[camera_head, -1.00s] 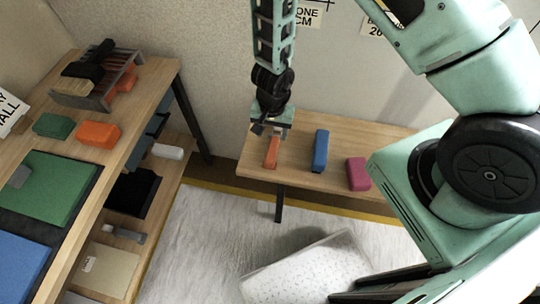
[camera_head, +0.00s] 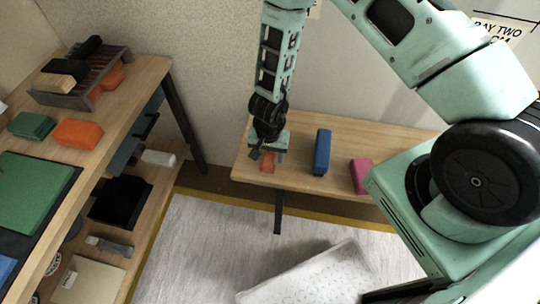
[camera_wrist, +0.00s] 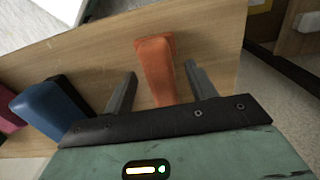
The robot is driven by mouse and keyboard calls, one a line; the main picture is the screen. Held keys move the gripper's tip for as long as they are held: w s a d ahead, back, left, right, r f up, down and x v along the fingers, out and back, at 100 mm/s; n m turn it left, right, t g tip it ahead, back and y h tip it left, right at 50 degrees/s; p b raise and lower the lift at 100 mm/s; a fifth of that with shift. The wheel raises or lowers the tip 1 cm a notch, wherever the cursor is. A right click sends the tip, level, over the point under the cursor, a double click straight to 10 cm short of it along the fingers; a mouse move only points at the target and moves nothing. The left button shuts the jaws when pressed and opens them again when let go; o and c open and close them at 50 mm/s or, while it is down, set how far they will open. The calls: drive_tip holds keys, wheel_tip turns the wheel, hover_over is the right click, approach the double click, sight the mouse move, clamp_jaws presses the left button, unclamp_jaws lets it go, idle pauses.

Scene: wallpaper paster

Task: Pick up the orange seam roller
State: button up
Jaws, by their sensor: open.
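The orange seam roller (camera_wrist: 156,66) lies on the wooden bench (camera_head: 205,0) in the wrist view, between my two open fingers and reaching beyond their tips. The bare top of that bench shows at the back of the head view (camera_head: 293,178). In the head view the orange roller (camera_head: 267,163) is partly hidden below my gripper (camera_head: 264,153). In the wrist view my gripper (camera_wrist: 160,84) is open, with one finger on each side of the roller and nothing held. Gaps show between the fingers and the roller. How high the fingertips are above the bench I cannot tell exactly.
A blue block (camera_head: 322,152) and a magenta block (camera_head: 361,176) lie to the right on the bench. A wooden shelf unit on the left holds an orange block (camera_head: 78,133), a green block (camera_head: 32,126) and a grey rack (camera_head: 62,92). A pale sheet covers the floor.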

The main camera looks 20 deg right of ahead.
sight(269, 156)
drive_tip(key=shift+f, duration=0.4)
drive_tip(key=c, duration=1.1)
drive_tip(key=shift+o, duration=0.2)
drive_tip(key=shift+r, duration=0.1)
wheel_tip(269, 156, up, 10)
drive_tip(key=p, duration=0.5)
drive_tip(key=shift+p, duration=0.4)
